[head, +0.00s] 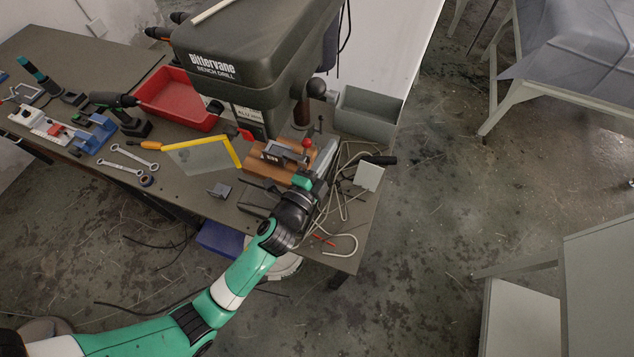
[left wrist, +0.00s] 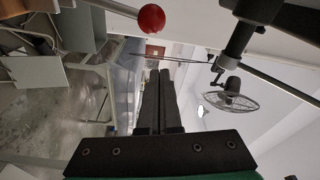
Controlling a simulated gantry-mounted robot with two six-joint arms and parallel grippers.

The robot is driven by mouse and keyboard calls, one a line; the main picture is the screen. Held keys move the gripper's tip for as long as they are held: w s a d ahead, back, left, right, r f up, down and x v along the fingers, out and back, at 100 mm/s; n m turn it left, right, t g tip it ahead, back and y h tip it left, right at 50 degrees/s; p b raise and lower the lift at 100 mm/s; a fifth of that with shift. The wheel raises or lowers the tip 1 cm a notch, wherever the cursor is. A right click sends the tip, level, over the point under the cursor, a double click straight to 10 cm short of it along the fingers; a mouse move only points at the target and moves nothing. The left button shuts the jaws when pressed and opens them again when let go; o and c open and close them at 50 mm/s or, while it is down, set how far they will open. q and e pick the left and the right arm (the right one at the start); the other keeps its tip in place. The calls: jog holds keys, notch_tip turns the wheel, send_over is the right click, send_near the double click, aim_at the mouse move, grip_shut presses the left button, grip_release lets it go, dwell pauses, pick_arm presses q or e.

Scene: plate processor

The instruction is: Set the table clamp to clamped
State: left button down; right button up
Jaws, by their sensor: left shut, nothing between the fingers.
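The Bittervane bench drill (head: 240,50) stands on the workbench. A lever with a red ball (head: 307,143) is beside its work table; a red ball on a pale rod also shows at the top of the left wrist view (left wrist: 151,17). I cannot tell for certain whether this lever is the table clamp, or how it is set. My left gripper (left wrist: 160,72) is shut and empty, with its fingers together. In the head view my left wrist reaches the right side of the drill's work table, close to the red-ball lever; contact is unclear. My right gripper is not in view.
A brown wooden block (head: 265,168) lies in front of the drill. Loose cables (head: 345,200) lie on the bench's right end, beside a grey bin (head: 367,115). A red tray (head: 178,98) and wrenches (head: 127,161) are to the left.

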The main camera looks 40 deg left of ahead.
pick_arm(q)
jog(key=s+d, duration=0.1)
jog(key=s, duration=0.8)
jog(key=shift+s+d+f+b, duration=0.25)
jog(key=shift+s+d+b, duration=0.05)
jog(key=shift+s+b, duration=0.1)
jog(key=shift+w, duration=0.1)
